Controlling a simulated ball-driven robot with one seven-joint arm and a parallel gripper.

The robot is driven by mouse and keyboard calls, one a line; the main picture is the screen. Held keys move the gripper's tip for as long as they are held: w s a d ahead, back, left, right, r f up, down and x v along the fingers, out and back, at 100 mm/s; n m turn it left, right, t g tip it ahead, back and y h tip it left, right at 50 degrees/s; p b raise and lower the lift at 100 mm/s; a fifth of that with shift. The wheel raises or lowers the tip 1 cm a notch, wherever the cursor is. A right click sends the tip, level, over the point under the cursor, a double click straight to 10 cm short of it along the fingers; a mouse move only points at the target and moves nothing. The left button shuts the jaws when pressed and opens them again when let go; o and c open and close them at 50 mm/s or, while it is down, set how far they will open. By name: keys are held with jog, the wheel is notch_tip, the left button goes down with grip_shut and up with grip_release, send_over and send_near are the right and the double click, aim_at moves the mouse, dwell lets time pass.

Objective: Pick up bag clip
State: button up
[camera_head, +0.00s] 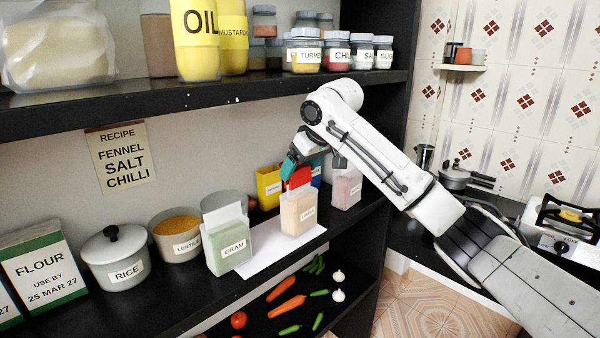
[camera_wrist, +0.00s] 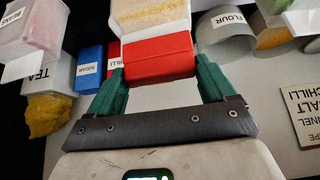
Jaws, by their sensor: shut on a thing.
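The red bag clip (camera_head: 299,178) is at the top of a clear bag (camera_head: 299,212) with cream-coloured contents and a small label. The bag stands upright on a white sheet on the shelf. My gripper (camera_head: 289,165) has come in from above, and its green fingers are at the clip. In the wrist view, the red clip (camera_wrist: 158,58) lies between the fingers of my gripper (camera_wrist: 160,68), which is shut on it. The pale bag (camera_wrist: 150,14) extends beyond the clip there. Whether the clip still grips the bag cannot be told.
A green gram bag (camera_head: 229,238) stands left of it on the white sheet (camera_head: 268,258). A yellow box (camera_head: 268,188) is close behind, and a pink bag (camera_head: 346,190) is to the right. The upper shelf (camera_head: 200,105) hangs above. A rice pot (camera_head: 113,262) stands farther left.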

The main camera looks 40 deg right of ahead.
jog(key=s+a+r+b, duration=0.2)
jog(key=s+a+r, duration=0.1)
jog(key=s+r, duration=0.8)
jog(key=s, duration=0.2)
jog(key=shift+s+r, duration=0.35)
jog(key=shift+r, duration=0.05)
